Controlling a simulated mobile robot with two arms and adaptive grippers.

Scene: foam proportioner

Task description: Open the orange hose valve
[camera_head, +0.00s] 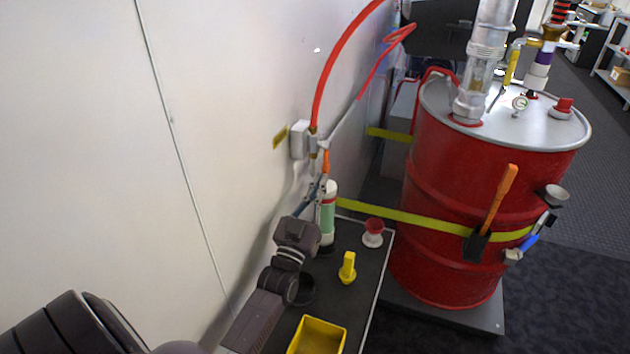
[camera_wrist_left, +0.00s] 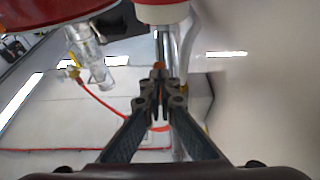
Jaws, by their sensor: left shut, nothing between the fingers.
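The orange valve handle (camera_head: 326,160) hangs at the wall just below the fitting where a red hose (camera_head: 337,65) ends. My left gripper (camera_head: 322,187) reaches up from below, its tips just under the orange handle. In the left wrist view, the left gripper (camera_wrist_left: 160,80) has its fingers together with nothing between them. A small orange piece (camera_wrist_left: 158,65) shows right at its fingertips; I cannot tell whether they touch. The fingers hide part of the valve. My right gripper is in neither view.
A white wall box (camera_head: 300,139) sits beside the valve. A green-and-white cylinder (camera_head: 328,218) stands close to the gripper. The dark bench (camera_head: 361,264) carries a yellow bin (camera_head: 317,336), a yellow handle piece (camera_head: 347,268) and a red-and-white cup (camera_head: 373,233). A red drum (camera_head: 450,180) stands to the right.

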